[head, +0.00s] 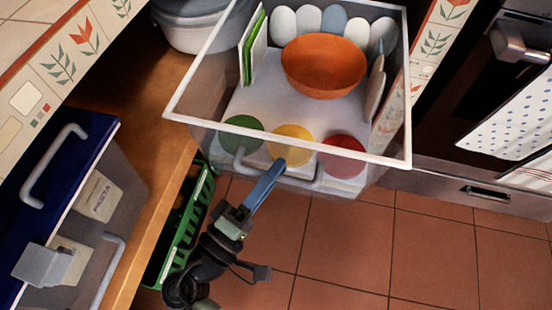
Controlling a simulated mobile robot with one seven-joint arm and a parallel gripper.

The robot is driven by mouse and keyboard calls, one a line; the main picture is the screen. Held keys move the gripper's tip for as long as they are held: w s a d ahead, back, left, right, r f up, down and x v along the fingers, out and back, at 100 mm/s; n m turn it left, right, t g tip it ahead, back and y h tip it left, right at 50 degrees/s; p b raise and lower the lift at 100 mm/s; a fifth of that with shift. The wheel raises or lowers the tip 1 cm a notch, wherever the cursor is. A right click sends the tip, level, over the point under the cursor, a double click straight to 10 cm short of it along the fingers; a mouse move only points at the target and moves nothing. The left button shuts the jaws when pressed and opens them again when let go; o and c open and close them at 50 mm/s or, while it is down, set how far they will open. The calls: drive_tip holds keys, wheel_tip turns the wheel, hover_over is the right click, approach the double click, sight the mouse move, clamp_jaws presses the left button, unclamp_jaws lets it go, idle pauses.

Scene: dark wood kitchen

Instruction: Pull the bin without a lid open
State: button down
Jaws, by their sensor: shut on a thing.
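The bin without a lid (408,135) is a clear, white-rimmed box at the upper middle of the head view. It stands out over the tiled floor, past the wooden cabinet's edge. My gripper (277,170) reaches up from below and is shut on this handle; the exact finger contact is hard to see. Inside are an orange bowl (322,62), a green cup (243,128), a yellow cup (292,140), a red cup (343,150) and several upright pale plates.
A bin with a dark blue lid (62,170) stands at the left. A green crate (188,228) sits low beside my arm. A lidded grey pot (192,28) is at the back. An oven (480,70) with a towel is at the right. The floor (350,250) below right is clear.

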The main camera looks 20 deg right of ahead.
drive_tip(key=shift+s+a, duration=0.15)
drive_tip(key=c, duration=0.8)
unclamp_jaws()
drive_tip(key=shift+c, duration=0.2)
drive_tip(key=p+v, duration=0.2)
drive_tip(key=v, duration=1.1)
drive_tip(key=shift+s, duration=0.1)
